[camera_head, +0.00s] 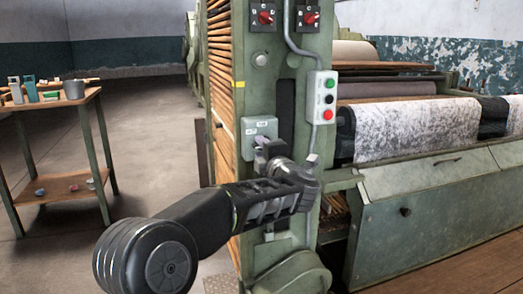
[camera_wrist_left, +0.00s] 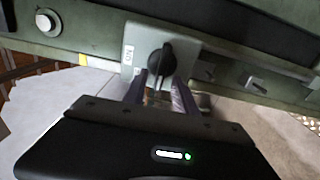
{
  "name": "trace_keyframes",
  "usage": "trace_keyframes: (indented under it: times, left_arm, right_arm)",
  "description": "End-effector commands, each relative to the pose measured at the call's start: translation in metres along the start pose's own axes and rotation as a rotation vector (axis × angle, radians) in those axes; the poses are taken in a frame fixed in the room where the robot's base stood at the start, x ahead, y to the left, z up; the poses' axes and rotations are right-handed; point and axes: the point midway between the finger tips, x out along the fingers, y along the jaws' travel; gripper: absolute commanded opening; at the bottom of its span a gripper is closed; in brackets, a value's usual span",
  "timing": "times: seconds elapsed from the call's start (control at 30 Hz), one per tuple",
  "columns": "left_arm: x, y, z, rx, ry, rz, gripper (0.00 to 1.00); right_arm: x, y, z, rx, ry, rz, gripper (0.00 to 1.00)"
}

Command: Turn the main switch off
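The main switch is a grey box (camera_head: 250,127) on the green machine post, with a small white label on it. In the left wrist view its black rotary knob (camera_wrist_left: 161,59) stands on the pale plate (camera_wrist_left: 190,45), a white label at the plate's left edge. My left gripper (camera_head: 266,147) is right in front of the box; its hand hides the lower part and the knob in the head view. In the left wrist view the gripper (camera_wrist_left: 161,84) has its two fingers apart, the tips beside the knob's near end. I cannot tell whether they touch it. My right gripper is not in view.
Two red selector knobs (camera_head: 266,17) (camera_head: 310,18) sit above. A side table (camera_head: 60,103) stands left. Rollers with patterned cloth (camera_head: 415,128) are right.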

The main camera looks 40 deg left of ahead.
Motion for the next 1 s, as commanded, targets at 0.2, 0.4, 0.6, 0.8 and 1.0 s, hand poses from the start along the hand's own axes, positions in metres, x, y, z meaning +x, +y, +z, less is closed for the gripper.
trace_keyframes:
  times: [0.2,0.4,0.6,0.8,1.0]
  left_arm:
    - [-0.021,0.002,0.001,-0.001,-0.004,0.0,0.34]
    - [-0.055,0.002,0.001,0.0,-0.003,0.0,0.34]
    - [-0.075,0.0,0.0,0.0,-0.002,-0.001,0.34]
    - [-0.077,0.0,0.0,0.0,0.0,0.0,0.34]
    - [-0.077,0.0,0.0,0.0,0.0,0.0,0.34]
  right_arm:
    - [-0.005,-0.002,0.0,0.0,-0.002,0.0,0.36]
    - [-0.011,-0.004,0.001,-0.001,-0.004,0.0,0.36]
    - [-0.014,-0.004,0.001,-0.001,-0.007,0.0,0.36]
    - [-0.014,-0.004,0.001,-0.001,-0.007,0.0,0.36]
    - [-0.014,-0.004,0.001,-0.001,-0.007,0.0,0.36]
